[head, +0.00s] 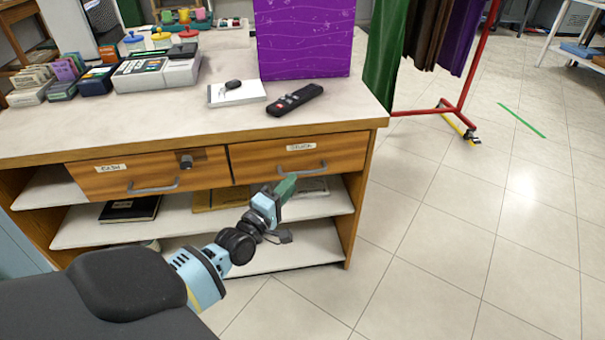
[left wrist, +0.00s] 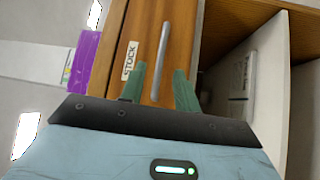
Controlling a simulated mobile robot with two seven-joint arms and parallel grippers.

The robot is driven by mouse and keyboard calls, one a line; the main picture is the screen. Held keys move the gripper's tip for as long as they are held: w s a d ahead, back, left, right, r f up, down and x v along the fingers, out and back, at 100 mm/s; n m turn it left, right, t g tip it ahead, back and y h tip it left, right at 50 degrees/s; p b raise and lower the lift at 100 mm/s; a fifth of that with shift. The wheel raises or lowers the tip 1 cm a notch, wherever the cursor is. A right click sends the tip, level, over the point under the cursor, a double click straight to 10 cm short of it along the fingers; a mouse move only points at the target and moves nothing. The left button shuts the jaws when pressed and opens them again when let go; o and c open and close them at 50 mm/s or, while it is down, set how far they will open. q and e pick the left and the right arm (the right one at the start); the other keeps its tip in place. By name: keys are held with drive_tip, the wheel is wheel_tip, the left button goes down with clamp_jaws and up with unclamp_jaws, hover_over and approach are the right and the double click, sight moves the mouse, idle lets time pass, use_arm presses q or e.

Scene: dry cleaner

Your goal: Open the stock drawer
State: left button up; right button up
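The stock drawer (head: 255,163) is the right one of two wooden drawers under the counter top, and it looks closed. It has a white STOCK label and a grey bar handle (head: 303,173). My left gripper (head: 286,187) is just below and in front of this handle. In the left wrist view, its green fingers (left wrist: 159,84) are open, with the drawer front (left wrist: 183,40) beyond them. The handle (left wrist: 163,55) runs lengthwise between the finger directions; I cannot tell whether the fingers touch it. My right gripper is not in view.
The CASH drawer (head: 120,179), with a lock, is to the left. Open shelves (head: 320,202) lie below, holding a black book (head: 130,209). A remote (head: 295,99), keys on a pad and a purple box (head: 304,38) stand on the counter.

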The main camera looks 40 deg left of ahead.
sight(302, 173)
use_arm(q)
drive_tip(key=shift+w+a+r+b, duration=0.1)
drive_tip(key=shift+w+r+b, duration=0.1)
drive_tip(key=shift+w, duration=0.8)
drive_tip(key=shift+w+a+r+b, duration=0.1)
drive_tip(key=shift+w+b, duration=0.1)
drive_tip(key=shift+w, duration=0.85)
drive_tip(key=shift+w+r+b, duration=0.1)
drive_tip(key=shift+w+b, duration=0.1)
drive_tip(key=shift+w, duration=0.8)
clamp_jaws()
